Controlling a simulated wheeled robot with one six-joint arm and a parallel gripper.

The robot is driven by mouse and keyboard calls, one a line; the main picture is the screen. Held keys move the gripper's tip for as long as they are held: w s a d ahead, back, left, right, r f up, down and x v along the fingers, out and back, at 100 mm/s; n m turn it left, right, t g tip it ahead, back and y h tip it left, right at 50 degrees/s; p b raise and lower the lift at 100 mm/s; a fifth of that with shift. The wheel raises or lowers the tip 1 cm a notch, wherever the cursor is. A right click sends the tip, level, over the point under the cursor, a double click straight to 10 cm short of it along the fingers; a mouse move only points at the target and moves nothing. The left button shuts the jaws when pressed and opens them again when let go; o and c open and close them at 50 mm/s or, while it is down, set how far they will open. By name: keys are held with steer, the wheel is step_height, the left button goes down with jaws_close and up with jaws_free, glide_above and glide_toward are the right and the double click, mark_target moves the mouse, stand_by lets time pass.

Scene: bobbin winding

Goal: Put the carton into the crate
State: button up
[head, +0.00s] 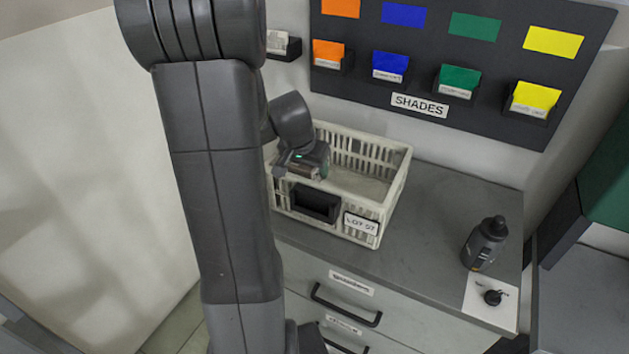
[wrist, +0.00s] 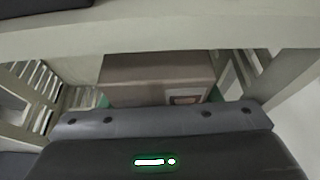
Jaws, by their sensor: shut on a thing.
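Slatted crate walls (wrist: 35,85) show left and right of the carton, and a pale rim crosses above. In the head view the carton is mostly hidden; I cannot tell whether it touches the crate floor.
A dark bottle (head: 485,243) stands on the counter to the right, near a small black knob-like item (head: 493,297) on a white card. A dark "SHADES" board (head: 460,60) with coloured cards hangs behind. Drawers with black handles (head: 345,305) are below the counter.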

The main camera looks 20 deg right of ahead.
step_height(320, 180, down, 4)
steer(key=shift+f, duration=0.2)
steer(key=shift+f+b, duration=0.3)
steer(key=shift+b, duration=0.3)
steer(key=shift+f+b, duration=0.25)
steer(key=shift+b, duration=0.1)
steer(key=o, duration=1.1)
steer(key=shift+r, duration=0.1)
